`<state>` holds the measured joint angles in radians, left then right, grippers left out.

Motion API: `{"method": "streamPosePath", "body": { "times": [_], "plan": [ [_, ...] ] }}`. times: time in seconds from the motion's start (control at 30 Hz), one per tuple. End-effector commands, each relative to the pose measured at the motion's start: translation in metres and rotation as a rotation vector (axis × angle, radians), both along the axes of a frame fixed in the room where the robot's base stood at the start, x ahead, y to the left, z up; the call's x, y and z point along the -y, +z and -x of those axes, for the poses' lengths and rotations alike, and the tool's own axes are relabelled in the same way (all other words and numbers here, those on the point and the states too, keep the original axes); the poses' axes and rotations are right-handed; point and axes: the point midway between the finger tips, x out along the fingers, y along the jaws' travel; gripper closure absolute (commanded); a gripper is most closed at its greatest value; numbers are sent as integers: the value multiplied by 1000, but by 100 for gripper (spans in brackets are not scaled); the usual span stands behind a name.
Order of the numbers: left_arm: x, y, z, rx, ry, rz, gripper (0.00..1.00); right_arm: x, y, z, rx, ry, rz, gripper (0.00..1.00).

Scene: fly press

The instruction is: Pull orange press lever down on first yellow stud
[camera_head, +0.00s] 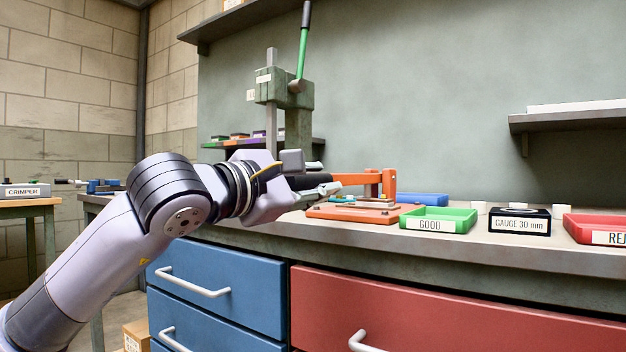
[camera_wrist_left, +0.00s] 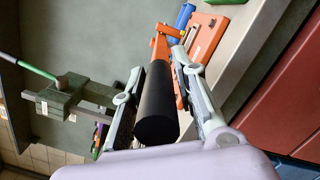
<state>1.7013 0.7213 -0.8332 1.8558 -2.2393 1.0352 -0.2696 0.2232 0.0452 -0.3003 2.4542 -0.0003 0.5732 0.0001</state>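The orange press (camera_head: 389,183) stands on the bench, with its orange arm roughly level and a black handle (camera_head: 300,182) pointing left toward my left gripper. In the left wrist view the black handle (camera_wrist_left: 157,105) lies lengthwise between the two fingers of my left gripper (camera_wrist_left: 160,85). The fingers look spread, with a narrow gap beside the handle; contact is not clear. The press base (camera_head: 352,214) is an orange plate carrying a small fixture. I cannot make out a yellow stud. My right gripper is not in view.
A green GOOD tray (camera_head: 438,220), a GAUGE 30 mm block (camera_head: 519,220) and a red tray (camera_head: 597,229) stand to the right on the bench. A blue tray (camera_head: 422,199) is behind. A green-handled press (camera_head: 285,95) stands at the back left.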

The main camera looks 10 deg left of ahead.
Motion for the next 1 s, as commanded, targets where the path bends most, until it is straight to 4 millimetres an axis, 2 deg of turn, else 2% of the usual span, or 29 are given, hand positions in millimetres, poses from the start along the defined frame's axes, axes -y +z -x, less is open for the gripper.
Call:
{"method": "streamPosePath", "body": {
  "times": [0.23, 0.57, 0.77, 1.0],
  "plan": [
    [0, 0, 0, 1, 1, 0, 57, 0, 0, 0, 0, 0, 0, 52],
    [-2, 2, 2, 6, 1, 3, 57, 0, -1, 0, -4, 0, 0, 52],
    [-15, 1, 26, 8, 1, 2, 57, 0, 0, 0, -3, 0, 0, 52],
    [-38, -2, 72, 7, 2, 1, 57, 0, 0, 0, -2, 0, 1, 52]
  ]
}}
